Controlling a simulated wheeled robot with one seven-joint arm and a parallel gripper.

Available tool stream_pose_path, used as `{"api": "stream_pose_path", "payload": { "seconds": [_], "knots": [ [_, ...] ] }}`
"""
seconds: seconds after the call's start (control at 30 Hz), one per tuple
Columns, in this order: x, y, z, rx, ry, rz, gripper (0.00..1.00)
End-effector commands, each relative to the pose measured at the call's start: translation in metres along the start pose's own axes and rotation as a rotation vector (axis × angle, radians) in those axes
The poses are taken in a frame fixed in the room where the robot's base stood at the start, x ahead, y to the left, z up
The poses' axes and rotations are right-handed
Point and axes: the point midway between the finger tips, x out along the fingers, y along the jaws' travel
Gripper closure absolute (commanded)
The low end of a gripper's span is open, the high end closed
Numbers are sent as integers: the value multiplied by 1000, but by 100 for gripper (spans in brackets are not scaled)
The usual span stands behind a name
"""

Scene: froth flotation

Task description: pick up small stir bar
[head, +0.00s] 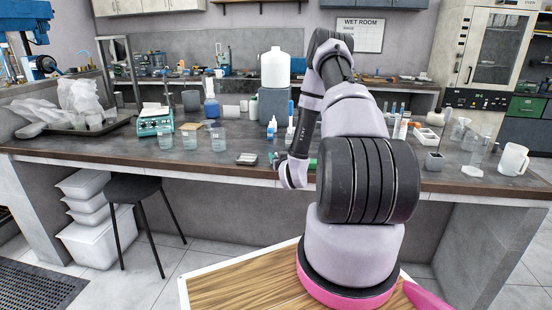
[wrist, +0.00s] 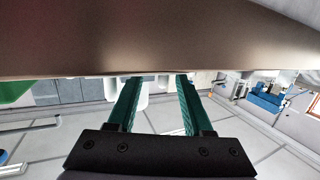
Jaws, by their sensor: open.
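I cannot make out a small stir bar in either view. In the wrist view my gripper (wrist: 155,78) shows two green fingers, spread apart with nothing visible between them. A brown surface (wrist: 150,35) lies close across the top of that view, and the fingertips reach its edge; I cannot tell whether they touch it. In the head view my arm reaches to the front edge of the bench (head: 215,173), and my gripper is mostly hidden there.
A teal-based balance or stirrer (head: 155,122) and several glass beakers (head: 190,139) stand left on the bench. A large white bottle (head: 275,68) stands on a grey block behind. A white mug (head: 513,158) is far right. A black stool (head: 141,188) stands below.

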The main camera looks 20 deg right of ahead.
Motion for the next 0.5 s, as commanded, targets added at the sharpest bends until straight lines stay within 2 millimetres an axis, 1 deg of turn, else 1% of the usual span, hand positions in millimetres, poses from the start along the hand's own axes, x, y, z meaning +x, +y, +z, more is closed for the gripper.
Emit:
{"api": "stream_pose_path", "payload": {
  "seconds": [0.1,0.23,0.33,0.5],
  "knots": [
    [19,-4,-1,0,2,-1,49],
    [37,-4,-1,-1,2,-1,49],
    [43,-3,-1,-1,1,0,49],
    [44,-3,-1,0,0,0,49]
  ]
}}
